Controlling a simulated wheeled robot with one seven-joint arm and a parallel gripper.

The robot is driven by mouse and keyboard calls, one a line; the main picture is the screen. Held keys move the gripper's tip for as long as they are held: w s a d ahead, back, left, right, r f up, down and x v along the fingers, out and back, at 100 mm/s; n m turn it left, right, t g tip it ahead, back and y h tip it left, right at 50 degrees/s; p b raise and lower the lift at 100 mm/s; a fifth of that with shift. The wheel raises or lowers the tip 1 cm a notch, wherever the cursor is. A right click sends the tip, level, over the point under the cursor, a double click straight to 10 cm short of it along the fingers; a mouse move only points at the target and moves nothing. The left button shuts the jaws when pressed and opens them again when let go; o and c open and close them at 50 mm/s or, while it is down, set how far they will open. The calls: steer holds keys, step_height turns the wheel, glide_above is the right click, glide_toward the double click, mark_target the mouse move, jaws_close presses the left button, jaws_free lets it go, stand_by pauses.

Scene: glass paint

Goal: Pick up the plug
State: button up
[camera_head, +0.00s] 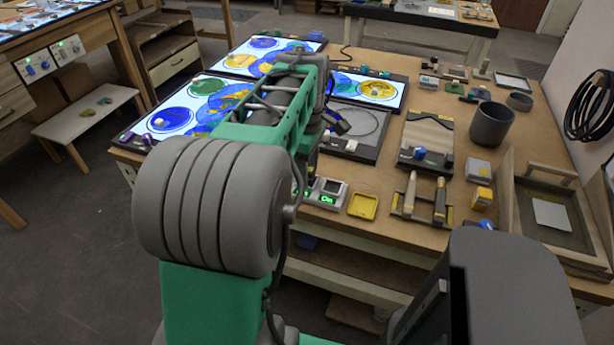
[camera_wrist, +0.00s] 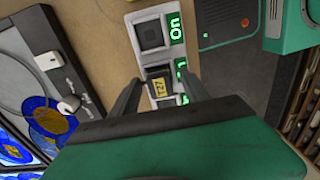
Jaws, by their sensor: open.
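In the wrist view, a small dark plug with a yellow label (camera_wrist: 157,88) sits at the lower socket of a pale socket panel (camera_wrist: 133,28). My gripper (camera_wrist: 161,79) is open. Its two dark fingers lie on either side of the plug in the picture, with gaps visible. I cannot tell how far above the plug the fingertips are. The panel's upper dark socket (camera_wrist: 151,34) is empty, beside a green "On" display.
A yellow tray (camera_head: 363,206) lies right of the panel on the wooden table (camera_head: 385,226). A tool holder with two handles (camera_head: 425,200), a dark cup (camera_head: 490,124) and a wooden box (camera_head: 507,205) stand further right. Lit panels with blue glass patterns (camera_head: 367,90) lie behind and left.

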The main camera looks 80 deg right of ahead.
steer(key=shift+c, duration=0.5)
jaws_close()
